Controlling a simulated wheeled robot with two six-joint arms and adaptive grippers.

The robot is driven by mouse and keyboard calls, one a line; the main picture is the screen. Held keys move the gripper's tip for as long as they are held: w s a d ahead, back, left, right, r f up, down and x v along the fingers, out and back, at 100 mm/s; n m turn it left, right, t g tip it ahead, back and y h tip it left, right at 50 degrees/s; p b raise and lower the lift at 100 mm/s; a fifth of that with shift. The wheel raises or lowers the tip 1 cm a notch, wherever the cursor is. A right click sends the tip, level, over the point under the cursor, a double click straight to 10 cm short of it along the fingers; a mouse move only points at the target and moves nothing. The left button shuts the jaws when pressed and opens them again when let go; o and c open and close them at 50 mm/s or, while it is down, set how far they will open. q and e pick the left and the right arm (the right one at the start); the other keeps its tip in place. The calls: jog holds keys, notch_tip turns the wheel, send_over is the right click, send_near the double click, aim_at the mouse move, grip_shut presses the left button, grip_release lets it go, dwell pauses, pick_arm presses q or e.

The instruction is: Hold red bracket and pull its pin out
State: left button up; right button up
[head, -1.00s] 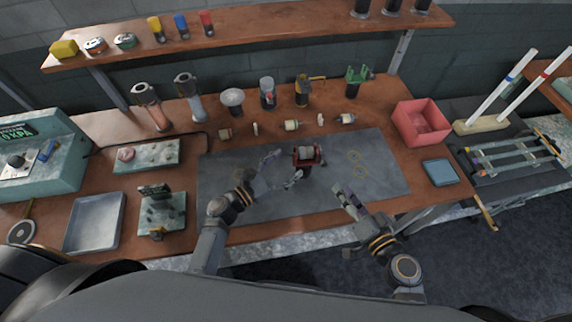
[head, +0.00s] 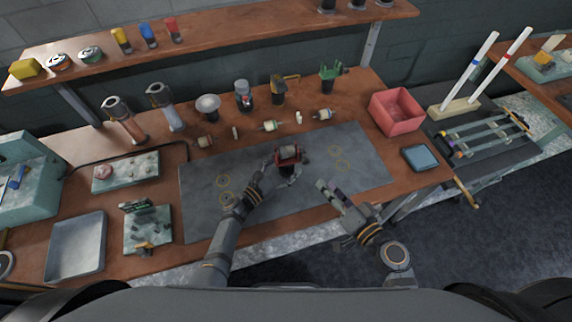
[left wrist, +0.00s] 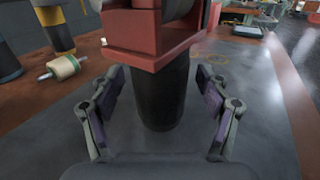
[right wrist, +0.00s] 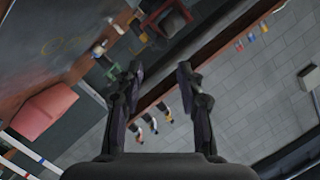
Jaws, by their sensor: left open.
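The red bracket (head: 288,155) stands upright on a black post over the grey mat, with a pale grey cylinder in it. A small dark red piece at its right side may be the pin; I cannot tell. My left gripper (head: 280,174) is open at the bracket. In the left wrist view its fingers (left wrist: 160,105) stand on both sides of the black post (left wrist: 160,92), with gaps, below the red bracket (left wrist: 150,45). My right gripper (head: 328,188) is open and empty, right of and nearer than the bracket. Its spread fingers (right wrist: 160,72) show in the right wrist view.
The grey mat (head: 215,215) is mostly clear around the bracket. Several small spools and tools line the back of the table. A red bin (head: 396,112) and a blue tray (head: 419,158) are at the right. A grey tray (head: 77,248) is at the left.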

jog(key=shift+s+a, duration=0.1)
